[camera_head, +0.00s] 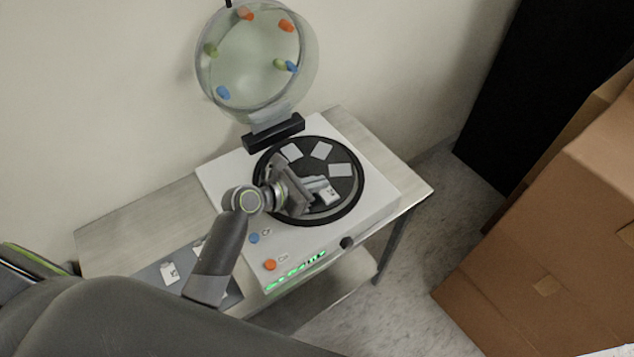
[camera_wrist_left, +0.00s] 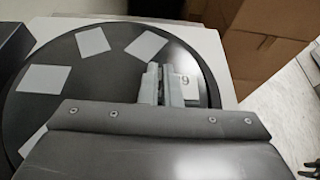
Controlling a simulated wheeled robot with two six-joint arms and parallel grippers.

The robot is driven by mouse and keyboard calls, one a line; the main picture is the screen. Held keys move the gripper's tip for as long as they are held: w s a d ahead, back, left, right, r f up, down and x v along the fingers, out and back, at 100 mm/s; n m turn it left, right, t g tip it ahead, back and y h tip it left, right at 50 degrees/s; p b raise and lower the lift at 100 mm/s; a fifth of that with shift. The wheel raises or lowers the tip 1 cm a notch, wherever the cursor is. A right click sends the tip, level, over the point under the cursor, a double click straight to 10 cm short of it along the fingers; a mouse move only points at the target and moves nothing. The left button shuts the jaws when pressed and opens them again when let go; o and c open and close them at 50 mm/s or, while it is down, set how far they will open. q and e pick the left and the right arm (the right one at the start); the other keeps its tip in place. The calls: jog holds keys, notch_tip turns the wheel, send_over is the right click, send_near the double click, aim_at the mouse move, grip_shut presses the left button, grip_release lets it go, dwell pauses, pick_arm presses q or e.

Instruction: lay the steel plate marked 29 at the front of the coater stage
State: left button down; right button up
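The coater's round black stage (camera_head: 357,196) lies open on its white housing. A small pale plate (camera_head: 329,195) with a dark mark is at the stage's front, at my left gripper's fingertips (camera_head: 317,186); the digits are too small to read surely. In the left wrist view the plate (camera_wrist_left: 190,86) sticks out to the right of the nearly closed fingers (camera_wrist_left: 165,84), which appear shut on it. I cannot tell whether it touches the stage. Several blank pale plates, such as this one (camera_head: 340,170), lie around the stage. My right gripper is not in view.
The clear round lid (camera_head: 258,65) stands raised behind the stage, with coloured clips on it. A grey mat (camera_head: 150,275) at the left bears another marked plate (camera_head: 169,273). Knobs and green lights line the housing's front. Cardboard boxes (camera_head: 560,240) stand at the right.

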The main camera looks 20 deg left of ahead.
pick_arm(q)
jog(key=shift+f, duration=0.1)
jog(key=c, duration=1.6)
grip_release()
jog(key=shift+c, duration=0.2)
jog(key=shift+s+a+r, duration=0.1)
jog(key=shift+r, duration=0.1)
jog(key=v, duration=1.1)
jog(key=shift+s+a+r, duration=0.1)
jog(key=shift+s+a, duration=0.1)
jog(key=shift+s, duration=0.1)
